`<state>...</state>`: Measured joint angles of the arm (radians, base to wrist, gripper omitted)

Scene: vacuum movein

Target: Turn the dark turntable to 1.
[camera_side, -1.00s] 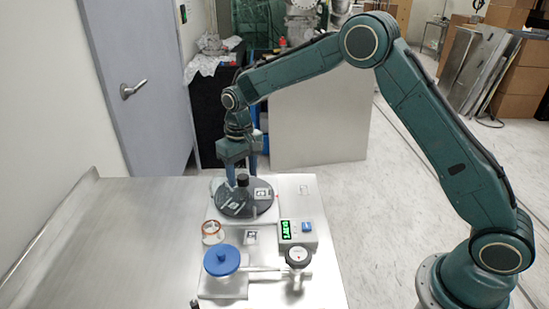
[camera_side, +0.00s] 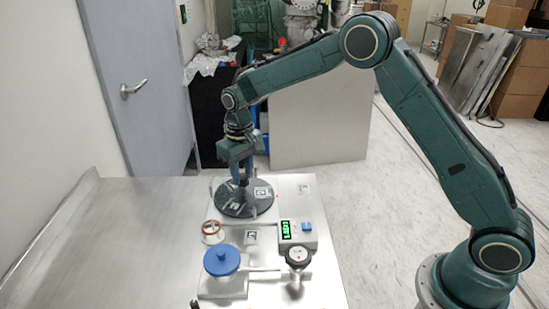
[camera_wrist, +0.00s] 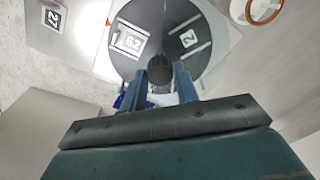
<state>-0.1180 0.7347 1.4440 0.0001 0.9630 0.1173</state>
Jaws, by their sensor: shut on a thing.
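The dark turntable (camera_side: 240,209) is a round black disc with white square tags, on a pale base plate on the metal table. It also shows in the wrist view (camera_wrist: 135,62), where two tags are visible, the right one apparently reading 2. A black upright knob (camera_wrist: 160,70) stands on the disc. My gripper (camera_wrist: 161,82) is shut on this knob, one blue finger on each side. In the side view my gripper (camera_side: 242,182) is upright over the disc and hides most of the knob. A small red pointer (camera_wrist: 108,22) lies beside the disc's rim.
In front of the turntable are an orange-rimmed ring (camera_side: 212,228), a blue round valve handle (camera_side: 222,261), a black-faced gauge (camera_side: 298,256) and a box with a green display (camera_side: 297,233). The table's left side (camera_side: 90,245) is clear.

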